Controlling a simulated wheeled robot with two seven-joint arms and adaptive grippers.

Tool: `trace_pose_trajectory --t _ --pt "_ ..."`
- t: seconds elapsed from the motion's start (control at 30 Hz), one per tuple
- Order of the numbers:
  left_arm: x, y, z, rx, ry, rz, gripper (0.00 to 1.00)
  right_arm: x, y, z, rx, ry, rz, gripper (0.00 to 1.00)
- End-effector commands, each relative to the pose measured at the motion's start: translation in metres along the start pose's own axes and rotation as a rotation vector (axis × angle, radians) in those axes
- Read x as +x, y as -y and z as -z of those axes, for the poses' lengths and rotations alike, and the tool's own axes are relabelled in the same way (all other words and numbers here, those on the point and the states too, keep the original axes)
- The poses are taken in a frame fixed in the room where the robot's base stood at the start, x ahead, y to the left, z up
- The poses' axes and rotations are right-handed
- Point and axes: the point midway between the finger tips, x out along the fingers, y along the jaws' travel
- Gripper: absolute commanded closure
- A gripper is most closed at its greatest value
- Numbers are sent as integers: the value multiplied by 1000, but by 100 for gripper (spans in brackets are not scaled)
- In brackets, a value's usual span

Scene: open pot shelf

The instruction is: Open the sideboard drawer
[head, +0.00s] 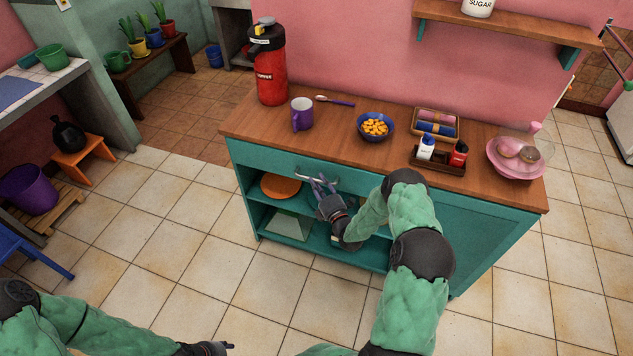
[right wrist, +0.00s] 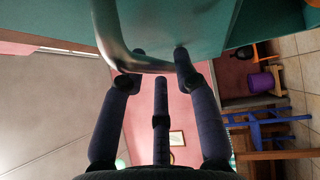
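The teal sideboard (head: 480,235) has a wooden top and an open shelf section at left. Its drawer front (head: 262,160) lies just under the top and looks flush, so the drawer appears closed. The drawer's metal bar handle (head: 309,174) shows large in the right wrist view (right wrist: 112,40). My right gripper (head: 322,185) is at this handle, its dark fingers (right wrist: 160,65) apart and straight, with the bar across their tips. Whether they touch the bar I cannot tell. My left gripper (head: 222,346) is low at the bottom edge, far from the sideboard; its fingers are unclear.
On the top stand a red flask (head: 271,75), purple mug (head: 302,114), blue bowl (head: 375,127), basket (head: 436,124), bottle tray (head: 437,161) and pink dish (head: 515,160). An orange plate (head: 281,187) lies on the shelf below. Tiled floor in front is clear.

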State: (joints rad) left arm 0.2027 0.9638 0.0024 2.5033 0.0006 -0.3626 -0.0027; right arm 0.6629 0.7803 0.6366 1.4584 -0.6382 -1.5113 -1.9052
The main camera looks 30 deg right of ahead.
Motion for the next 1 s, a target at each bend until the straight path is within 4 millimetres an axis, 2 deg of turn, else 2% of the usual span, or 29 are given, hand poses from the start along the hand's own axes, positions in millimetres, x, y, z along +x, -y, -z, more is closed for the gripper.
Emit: trace_pose_trajectory --t 0.2,0.47,0.5,0.6,1.0 --pt "3 1 0 0 0 0 60 15 0 0 0 0 -1 69" --pt "3 1 0 0 0 0 60 16 0 0 0 0 0 69" --pt "3 1 0 0 0 0 60 16 0 0 0 0 0 72" --pt "3 1 0 0 0 0 60 16 0 0 0 0 0 100" --pt "4 1 0 0 0 0 60 13 0 3 1 0 3 100"
